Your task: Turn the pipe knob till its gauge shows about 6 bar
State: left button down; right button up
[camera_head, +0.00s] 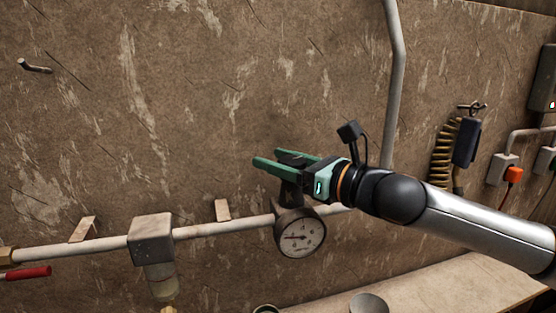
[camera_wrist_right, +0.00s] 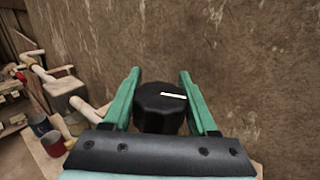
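The black pipe knob (camera_wrist_right: 160,108) has a white mark on its top and sits between the green fingers of my right gripper (camera_wrist_right: 160,95) in the right wrist view. The fingers are apart on either side of it, with narrow gaps, so no firm hold shows. In the head view my right gripper (camera_head: 285,163) reaches in from the right, around the knob (camera_head: 293,158) above the regulator. The round white gauge (camera_head: 300,237) hangs just below, its needle pointing left; its numbers are too small to read. My left gripper is not in view.
A pale pipe (camera_head: 75,249) runs along the wall through a filter block (camera_head: 151,240). A red valve handle (camera_head: 28,272) is at far left. A vertical pipe (camera_head: 395,90) stands behind my right arm. A bench (camera_head: 455,285) with cups lies below.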

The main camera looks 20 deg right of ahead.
jog(key=c, duration=0.7)
